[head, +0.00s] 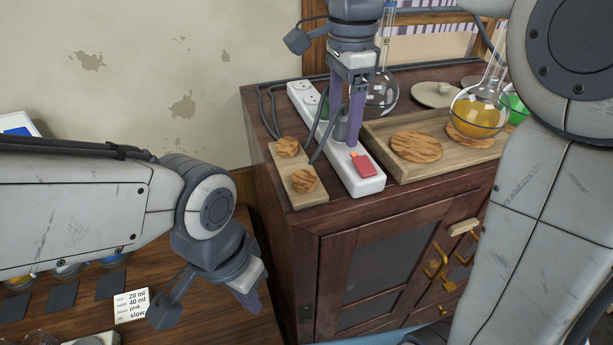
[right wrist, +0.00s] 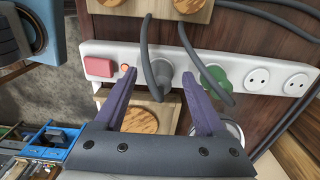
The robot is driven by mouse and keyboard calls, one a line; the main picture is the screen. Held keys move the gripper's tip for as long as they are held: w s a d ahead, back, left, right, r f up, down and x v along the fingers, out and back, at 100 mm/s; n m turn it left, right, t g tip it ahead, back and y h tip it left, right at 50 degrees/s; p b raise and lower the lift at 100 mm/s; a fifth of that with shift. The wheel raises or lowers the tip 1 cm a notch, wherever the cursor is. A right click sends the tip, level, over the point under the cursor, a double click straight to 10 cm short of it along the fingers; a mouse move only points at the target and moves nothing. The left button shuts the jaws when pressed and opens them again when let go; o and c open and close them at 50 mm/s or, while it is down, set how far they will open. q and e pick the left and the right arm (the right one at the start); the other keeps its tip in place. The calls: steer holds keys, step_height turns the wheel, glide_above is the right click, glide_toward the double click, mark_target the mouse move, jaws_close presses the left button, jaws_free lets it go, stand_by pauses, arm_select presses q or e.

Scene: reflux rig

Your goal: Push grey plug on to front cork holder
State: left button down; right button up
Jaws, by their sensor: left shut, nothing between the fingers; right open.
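The grey plug (head: 341,131) is seated in the white power strip (head: 369,185), beside its orange light and red switch. It also shows in the right wrist view (right wrist: 163,86), with a grey cable. My right gripper (head: 344,128) is open above the strip, its purple fingertips on either side of the grey plug; contact cannot be told. The cork holder is a wooden board (head: 308,204) left of the strip with two round corks, the front one (head: 304,181) and the back one (head: 288,147); both look bare. My left gripper (head: 254,304) is shut and empty, low at the left.
A green plug (right wrist: 214,82) sits beside the grey plug in the strip. A wooden tray (head: 408,176) with cork rings and a yellow-filled flask (head: 478,115) stands right of the strip. Cables loop over the cabinet top. A label card (head: 131,305) lies on the lower desk.

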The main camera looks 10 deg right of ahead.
mark_target(344, 115)
stand_by(0.5)
jaws_close()
steer(key=shift+r+p, duration=0.15)
steer(key=shift+p, duration=0.15)
steer(key=shift+r+p, duration=2.9)
steer(key=shift+p, duration=0.05)
